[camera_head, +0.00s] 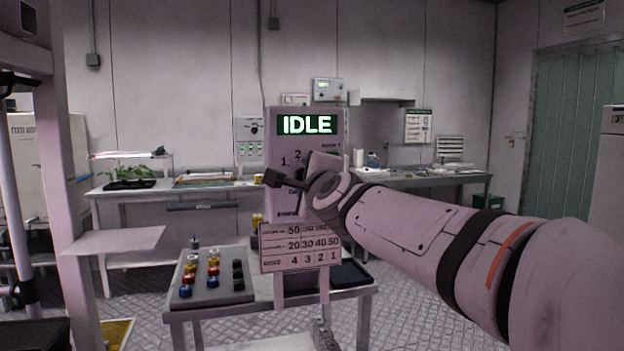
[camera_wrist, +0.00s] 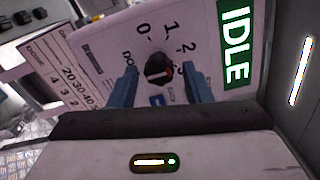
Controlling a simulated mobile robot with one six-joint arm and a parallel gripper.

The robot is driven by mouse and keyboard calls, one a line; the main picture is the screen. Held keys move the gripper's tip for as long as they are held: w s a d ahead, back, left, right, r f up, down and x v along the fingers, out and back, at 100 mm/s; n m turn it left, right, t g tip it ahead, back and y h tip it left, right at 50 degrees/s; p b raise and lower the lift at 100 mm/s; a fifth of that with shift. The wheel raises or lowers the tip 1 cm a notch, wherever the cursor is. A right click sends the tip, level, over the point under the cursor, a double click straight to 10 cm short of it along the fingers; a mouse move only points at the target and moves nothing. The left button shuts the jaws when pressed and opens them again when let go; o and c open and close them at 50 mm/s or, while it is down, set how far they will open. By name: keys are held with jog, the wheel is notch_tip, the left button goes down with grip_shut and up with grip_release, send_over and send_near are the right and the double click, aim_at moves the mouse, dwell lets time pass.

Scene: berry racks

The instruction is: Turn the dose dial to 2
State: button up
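The dose dial (camera_wrist: 158,72) is a round dark knob on the pale panel in the wrist view, with the numbers 0, 1, 2 and 3 around its edge. A pale line and a bit of red show on the knob, but I cannot tell surely which number it points to. My gripper (camera_wrist: 160,76) is open, with one blue finger on each side of the knob and a gap visible on both sides. In the head view my gripper (camera_head: 284,178) is in front of the panel (camera_head: 283,147), hiding the dial. The panel's screen (camera_head: 307,124) reads IDLE.
A chart board (camera_head: 300,247) with rows of numbers and a DOSE row 4 3 2 1 stands below the panel. On the table (camera_head: 270,306) is a grey rack (camera_head: 222,292) of red, yellow, blue and black pieces. Benches stand along the back wall.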

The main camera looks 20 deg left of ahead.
jog(key=shift+o, duration=0.3)
jog(key=v, duration=0.8)
jog(key=shift+a, duration=0.1)
jog(key=s+d+f+n+g+h+p, duration=0.3)
jog(key=d+f+n+p, duration=0.25)
jog(key=d, duration=0.35)
jog(key=s+d+f+n+g+h+p, duration=0.2)
jog(key=d+f+n+g+p, duration=0.25)
jog(key=d+p, duration=0.3)
jog(key=s+d+f+n+g+h+p, duration=0.2)
jog(key=s+d+f, duration=0.2)
jog(key=s+d, duration=0.3)
jog(key=s+d+f+n+g+h+p, duration=0.2)
jog(key=s+d+f+g+p, duration=0.1)
jog(key=s+d, duration=0.4)
jog(key=shift+s+f+h, duration=0.3)
jog(key=shift+s+f, duration=0.05)
jog(key=shift+f, duration=0.55)
